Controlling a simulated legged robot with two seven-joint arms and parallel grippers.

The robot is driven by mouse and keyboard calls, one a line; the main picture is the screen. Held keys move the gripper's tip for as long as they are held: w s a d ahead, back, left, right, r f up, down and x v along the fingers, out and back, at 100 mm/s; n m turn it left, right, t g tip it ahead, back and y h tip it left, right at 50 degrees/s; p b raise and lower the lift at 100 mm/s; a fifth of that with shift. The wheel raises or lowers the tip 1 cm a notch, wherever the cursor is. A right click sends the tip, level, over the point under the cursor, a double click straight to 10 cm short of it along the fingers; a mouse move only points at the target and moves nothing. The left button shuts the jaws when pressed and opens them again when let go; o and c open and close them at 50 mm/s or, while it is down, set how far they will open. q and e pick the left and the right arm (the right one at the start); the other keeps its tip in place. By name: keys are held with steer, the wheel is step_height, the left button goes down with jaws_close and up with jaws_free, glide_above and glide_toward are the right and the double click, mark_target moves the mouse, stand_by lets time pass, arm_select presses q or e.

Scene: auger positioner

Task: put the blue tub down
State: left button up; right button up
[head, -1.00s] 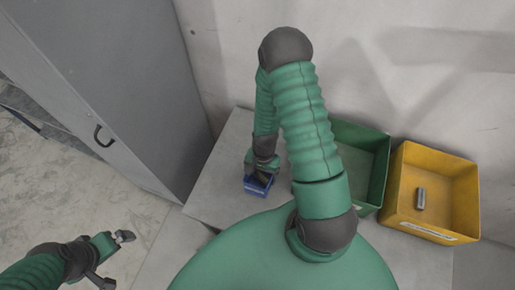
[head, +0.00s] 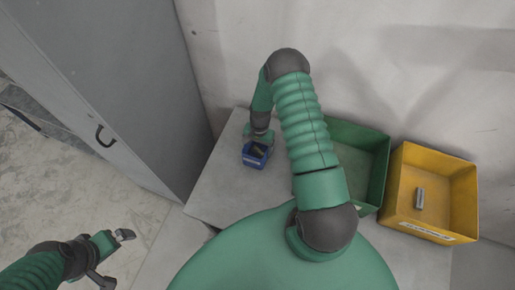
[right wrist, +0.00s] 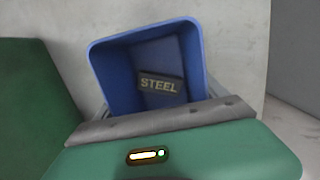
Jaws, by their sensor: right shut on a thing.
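The blue tub (head: 247,161) is small and open-topped, with a pale label on its front, at the left part of the grey bench in the head view. My right gripper (head: 262,138) is shut on its far side. In the right wrist view the tub (right wrist: 110,75) is just past my gripper, with a dark piece marked STEEL (right wrist: 160,85) inside. I cannot tell whether the tub's base touches the bench; the fingertips are mostly hidden. My left gripper (head: 113,258) is open and empty, low at the left, away from the tub.
A green bin (head: 376,170) and a yellow bin (head: 464,205) holding a grey metal cylinder (head: 419,198) stand at the right. The grey bench (head: 215,190) is bare around the tub. A grey cabinet (head: 120,90) rises at the left, and a wall stands behind.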

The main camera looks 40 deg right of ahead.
steer(key=o, duration=1.4)
steer(key=shift+d, duration=0.15)
step_height(320, 180, up, 12)
steer(key=d+f, duration=0.1)
steer(key=s+a+r+n+t, duration=0.1)
steer(key=s+a+r+n, duration=0.1)
steer(key=a+r+n, duration=0.2)
steer(key=s+a+r+n+t, duration=0.1)
steer(key=s+a+r+n, duration=0.2)
steer(key=a+r, duration=0.4)
steer(key=s+a+r+n+t+h, duration=0.1)
steer(key=s+a+r+n, duration=0.1)
steer(key=a+r+n, duration=0.3)
steer(key=shift+s+a+r+n, duration=0.15)
steer(key=shift+a+r, duration=0.25)
steer(key=shift+r, duration=0.1)
steer(key=shift+s+a+r+n, duration=0.15)
steer(key=shift+a+r, duration=0.2)
steer(key=shift+r, duration=0.15)
